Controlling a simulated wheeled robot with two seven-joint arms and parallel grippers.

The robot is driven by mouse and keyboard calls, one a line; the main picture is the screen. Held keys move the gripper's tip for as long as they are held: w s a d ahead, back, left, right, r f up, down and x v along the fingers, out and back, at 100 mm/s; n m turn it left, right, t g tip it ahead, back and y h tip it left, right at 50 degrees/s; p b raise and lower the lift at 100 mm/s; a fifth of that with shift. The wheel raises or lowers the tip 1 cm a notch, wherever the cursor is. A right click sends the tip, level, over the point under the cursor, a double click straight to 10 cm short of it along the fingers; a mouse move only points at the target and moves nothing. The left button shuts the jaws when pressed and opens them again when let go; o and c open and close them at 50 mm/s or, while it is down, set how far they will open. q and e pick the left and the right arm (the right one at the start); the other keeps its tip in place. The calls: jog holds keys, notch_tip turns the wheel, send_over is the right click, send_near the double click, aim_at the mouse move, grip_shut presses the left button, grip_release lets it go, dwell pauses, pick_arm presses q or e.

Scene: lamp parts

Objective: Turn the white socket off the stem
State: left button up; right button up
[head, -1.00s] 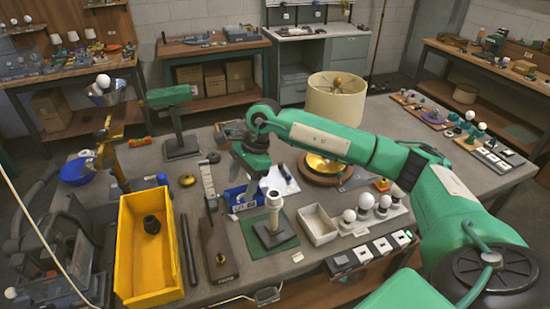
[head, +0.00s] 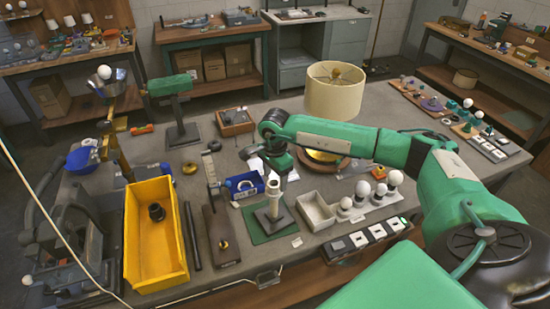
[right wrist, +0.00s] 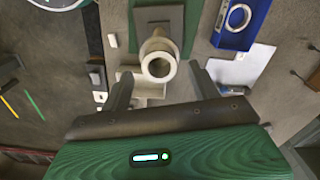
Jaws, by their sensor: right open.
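The white socket (head: 272,182) tops an upright pale stem (head: 273,205) on a dark square base (head: 266,220), which stands on a green mat (head: 289,235). In the right wrist view the socket (right wrist: 158,64) shows end-on as a round open ring, with the stem hidden largely behind it. My right gripper (head: 279,170) is just above the socket in the head view. In the right wrist view its two fingers (right wrist: 160,75) are apart, one on each side of the socket's near end, and hold nothing. Contact cannot be made out. My left gripper is not in view.
A yellow bin (head: 140,235) with a dark ring stands left. A white tray (head: 316,212) and several bulbs (head: 362,188) stand right of the stem. A blue box (head: 246,184) and a lamp with a cream shade (head: 333,95) stand behind.

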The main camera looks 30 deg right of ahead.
aim_at(274, 182)
jog(key=shift+f+p, duration=0.4)
jog(key=shift+f, duration=1.2)
jog(key=c, duration=0.7)
jog(key=shift+c, duration=0.7)
jog(key=shift+w+n+b, duration=0.15)
jog(key=shift+n+b, duration=2.6)
jog(key=shift+n, duration=0.05)
jog(key=shift+r+n+b, duration=0.1)
jog(key=shift+n+b, duration=0.25)
jog(key=shift+n, duration=0.25)
